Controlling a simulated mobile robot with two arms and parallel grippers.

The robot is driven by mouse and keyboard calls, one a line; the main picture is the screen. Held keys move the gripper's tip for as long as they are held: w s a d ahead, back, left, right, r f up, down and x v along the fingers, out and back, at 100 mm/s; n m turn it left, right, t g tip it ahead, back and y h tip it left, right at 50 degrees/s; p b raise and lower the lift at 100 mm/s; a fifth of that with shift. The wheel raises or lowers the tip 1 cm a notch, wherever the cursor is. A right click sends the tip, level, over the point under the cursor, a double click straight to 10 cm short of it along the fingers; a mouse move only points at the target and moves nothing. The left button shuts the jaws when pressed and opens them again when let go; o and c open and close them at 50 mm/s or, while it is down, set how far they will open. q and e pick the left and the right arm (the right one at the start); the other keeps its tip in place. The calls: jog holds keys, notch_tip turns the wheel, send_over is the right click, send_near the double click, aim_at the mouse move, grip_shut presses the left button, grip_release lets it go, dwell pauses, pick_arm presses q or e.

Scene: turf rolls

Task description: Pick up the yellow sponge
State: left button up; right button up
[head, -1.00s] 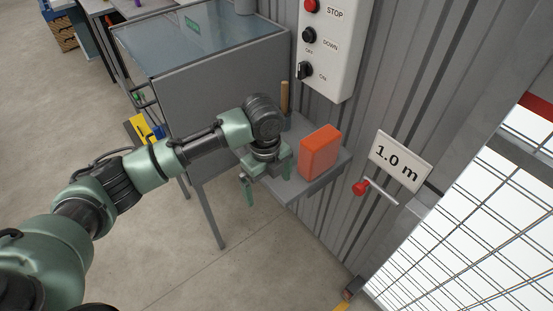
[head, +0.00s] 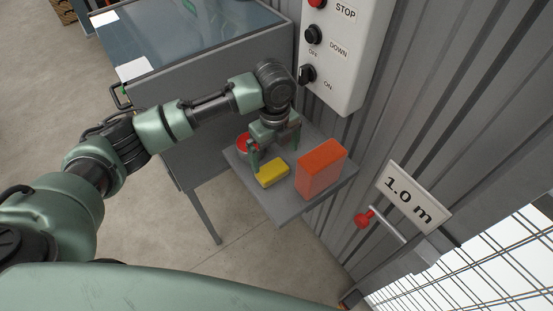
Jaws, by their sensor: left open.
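The yellow sponge (head: 271,173) lies on a small grey wall shelf (head: 279,211), left of an orange box. My left gripper (head: 275,154) is open and points down just behind the sponge. One finger stands close to the sponge's left end; the other is farther right, near the wall side. I cannot tell whether a finger touches the sponge. Nothing is between the fingers that I can make out. My right gripper is not in view.
The orange box (head: 321,170) stands upright on the shelf's right side. A round red item (head: 243,144) is partly hidden behind the left finger. A grey cabinet (head: 220,110) stands left, a control box (head: 341,50) hangs above, and a red-knobbed lever (head: 364,218) is at right.

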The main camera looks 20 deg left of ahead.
aim_at(272, 169)
pick_arm(q)
jog(key=shift+f, duration=0.5)
jog(key=shift+s+a+f+p, duration=0.15)
jog(key=shift+s+f+p, duration=0.15)
jog(key=shift+f, duration=0.3)
jog(key=shift+s+a+f+p, duration=0.15)
jog(key=shift+s+f+p, duration=0.1)
jog(key=shift+f, duration=0.3)
jog(key=f, duration=0.2)
jog(key=shift+w+a+f, duration=0.1)
jog(key=shift+w+f, duration=0.15)
jog(key=shift+f, duration=0.15)
jog(key=shift+f+p, duration=0.3)
jog(key=shift+f, duration=0.2)
jog(key=c, duration=1.3)
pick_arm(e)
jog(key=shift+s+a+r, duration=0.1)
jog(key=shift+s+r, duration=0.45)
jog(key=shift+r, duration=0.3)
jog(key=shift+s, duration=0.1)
